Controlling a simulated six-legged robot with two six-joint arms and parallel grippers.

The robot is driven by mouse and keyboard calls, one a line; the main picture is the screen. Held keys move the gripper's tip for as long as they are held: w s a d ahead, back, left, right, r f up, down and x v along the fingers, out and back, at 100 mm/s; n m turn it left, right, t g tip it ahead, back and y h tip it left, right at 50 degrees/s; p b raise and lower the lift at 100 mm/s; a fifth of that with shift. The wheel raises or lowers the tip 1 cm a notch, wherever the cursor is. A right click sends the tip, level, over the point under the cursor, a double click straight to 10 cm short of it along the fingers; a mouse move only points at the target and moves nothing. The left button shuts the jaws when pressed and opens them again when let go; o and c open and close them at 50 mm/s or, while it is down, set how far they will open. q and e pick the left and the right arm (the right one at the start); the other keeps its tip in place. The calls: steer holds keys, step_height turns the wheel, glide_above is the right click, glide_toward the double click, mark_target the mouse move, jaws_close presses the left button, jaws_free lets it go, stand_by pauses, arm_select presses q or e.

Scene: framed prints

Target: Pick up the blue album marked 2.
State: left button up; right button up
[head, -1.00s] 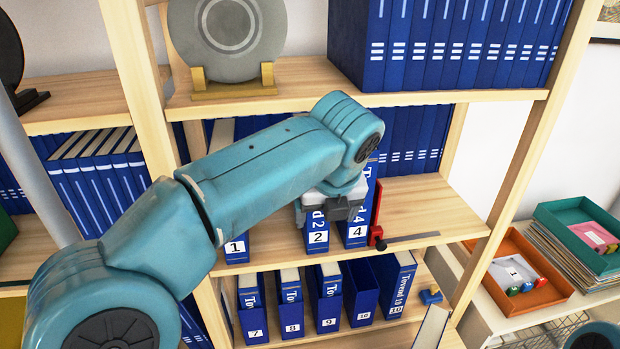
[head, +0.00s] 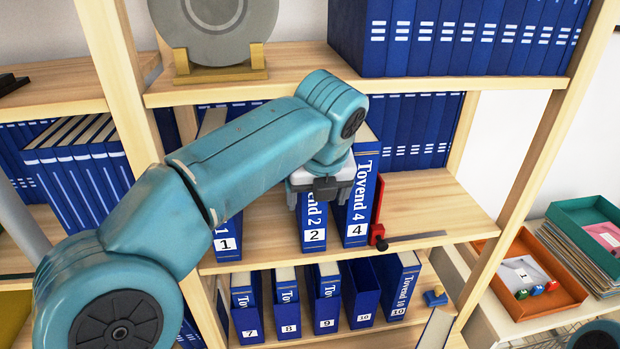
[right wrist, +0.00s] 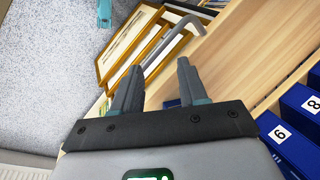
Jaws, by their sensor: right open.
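The blue album marked 2 (head: 314,235) stands upright on the middle shelf, between album 1 (head: 226,240) and album 4 (head: 358,220). Its upper part is hidden behind my left gripper (head: 320,190), which is in front of its spine, above the number label. I cannot tell whether the left fingers are apart or closed on the album. My right gripper (right wrist: 155,85) is open and empty in the right wrist view, over a wooden board with picture frames beyond it.
A red bookend (head: 377,215) stands right of album 4, with bare shelf (head: 435,205) beyond. A round grey plate (head: 212,30) stands above. An orange tray (head: 535,270) is at right. Framed prints (right wrist: 130,40) lean beyond my right gripper.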

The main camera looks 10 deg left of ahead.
steer(key=shift+w+f, duration=0.1)
arm_select(q)
steer(key=shift+w+a+f, duration=0.1)
steer(key=shift+a, duration=0.15)
steer(key=shift+d, duration=0.1)
steer(key=c, duration=1.4)
jaws_close()
